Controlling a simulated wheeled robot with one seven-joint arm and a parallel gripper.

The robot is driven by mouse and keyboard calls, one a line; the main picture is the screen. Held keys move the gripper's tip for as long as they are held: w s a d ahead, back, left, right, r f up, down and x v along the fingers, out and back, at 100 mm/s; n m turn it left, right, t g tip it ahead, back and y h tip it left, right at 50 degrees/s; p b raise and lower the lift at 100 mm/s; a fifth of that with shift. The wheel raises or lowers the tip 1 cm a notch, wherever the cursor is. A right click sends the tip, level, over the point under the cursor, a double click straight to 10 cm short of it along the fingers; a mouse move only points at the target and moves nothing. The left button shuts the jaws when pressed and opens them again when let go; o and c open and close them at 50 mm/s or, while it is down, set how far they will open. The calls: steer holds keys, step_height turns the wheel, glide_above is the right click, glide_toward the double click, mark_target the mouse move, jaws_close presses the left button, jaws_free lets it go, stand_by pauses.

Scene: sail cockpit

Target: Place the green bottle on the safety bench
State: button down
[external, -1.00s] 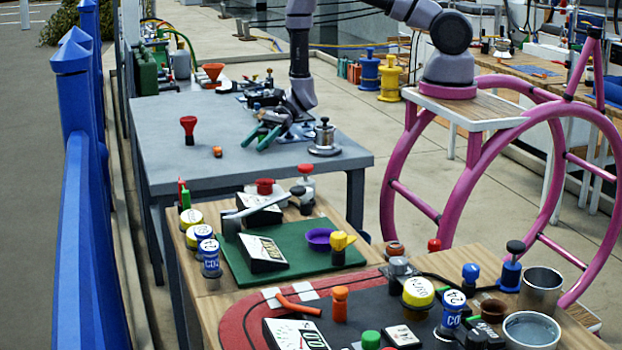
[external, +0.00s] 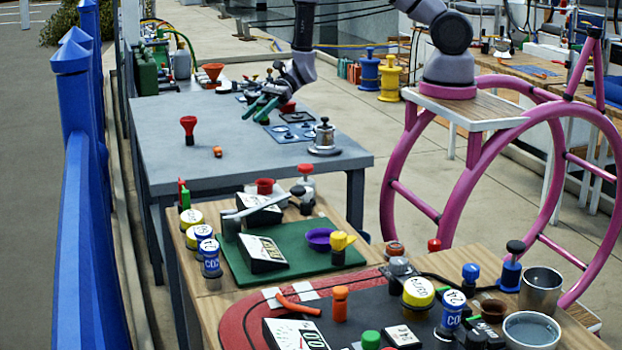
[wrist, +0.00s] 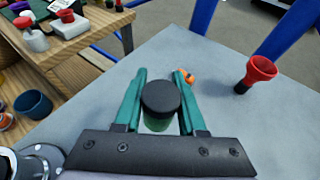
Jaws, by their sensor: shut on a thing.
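My gripper (external: 258,108) has green fingers and is over the far part of a grey-topped bench (external: 170,165). In the wrist view, my gripper (wrist: 157,78) is shut on the green bottle (wrist: 159,122), which sits between the fingers with its black cap toward the camera. The grey top also shows in the wrist view (wrist: 225,115). No label shows which surface is the safety bench.
On the grey top stand a red horn (external: 188,128), a small orange item (external: 217,152) and a silver winch (external: 324,138). Blue panels (external: 291,132) lie near the winch. A crowded wooden table (external: 205,285) is closer. The grey top's left and front parts are mostly clear.

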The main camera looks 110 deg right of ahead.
step_height(320, 180, up, 7)
steer(key=w+a+n+g+y, duration=0.2)
steer(key=w+a+n, duration=0.1)
steer(key=a, duration=1.2)
steer(key=w+a+n+g+y, duration=0.2)
steer(key=a, duration=1.3)
steer(key=n+g+y, duration=0.2)
steer(key=n+g, duration=0.5)
steer(key=g, duration=0.2)
glide_above(487, 266)
step_height(487, 266, down, 11)
steer(key=shift+s+r, duration=0.1)
steer(key=shift+t, duration=0.3)
steer(key=shift+f, duration=2.15)
